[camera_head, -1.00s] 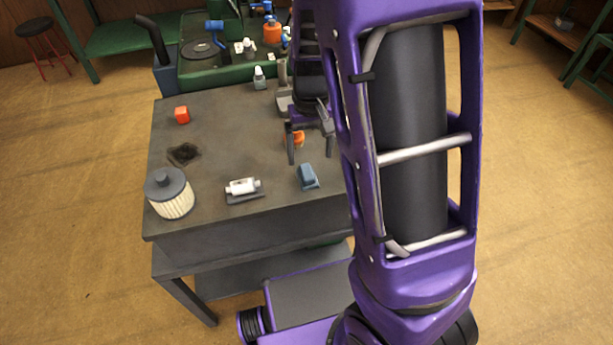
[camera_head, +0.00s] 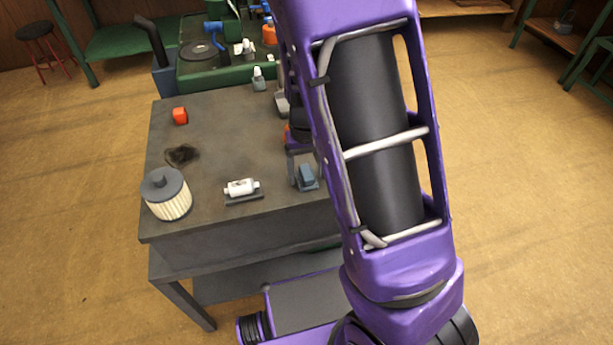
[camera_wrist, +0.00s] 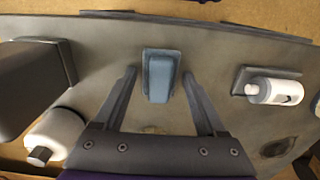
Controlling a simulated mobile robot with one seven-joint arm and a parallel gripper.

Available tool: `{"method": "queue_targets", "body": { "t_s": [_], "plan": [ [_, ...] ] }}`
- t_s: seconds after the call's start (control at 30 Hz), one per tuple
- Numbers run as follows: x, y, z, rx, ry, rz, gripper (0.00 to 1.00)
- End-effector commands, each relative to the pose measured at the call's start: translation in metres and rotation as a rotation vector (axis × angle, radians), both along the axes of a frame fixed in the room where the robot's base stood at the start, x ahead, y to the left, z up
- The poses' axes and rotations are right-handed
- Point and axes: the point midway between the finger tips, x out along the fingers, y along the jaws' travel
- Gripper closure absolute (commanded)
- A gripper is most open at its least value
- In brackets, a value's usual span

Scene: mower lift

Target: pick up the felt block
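The felt block appears to be the small blue-grey block (camera_head: 306,174), set on a darker grey base on the workbench near its front edge. It also shows in the wrist view (camera_wrist: 158,77), upper middle, lying between the two fingers. My gripper (camera_wrist: 159,74) is open, with one finger on each side of the block and a visible gap on both sides. In the head view my gripper (camera_head: 304,166) is at the block, partly hidden by my arm. Whether the fingertips are at the block's height is hard to tell.
A dark stain (camera_head: 182,155) marks the top. The bench middle is clear.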

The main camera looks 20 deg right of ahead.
Motion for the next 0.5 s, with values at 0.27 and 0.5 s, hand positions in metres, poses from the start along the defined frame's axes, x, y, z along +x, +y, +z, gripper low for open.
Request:
{"method": "queue_targets", "body": {
  "t_s": [0.27, 0.5],
  "plan": [
    [0.0001, 0.0, 0.0002, 0.0, 0.0, 0.0, 0.79],
    [0.0001, -0.0001, 0.0004, 0.0, 0.0, 0.0, 0.99]
  ]
}}
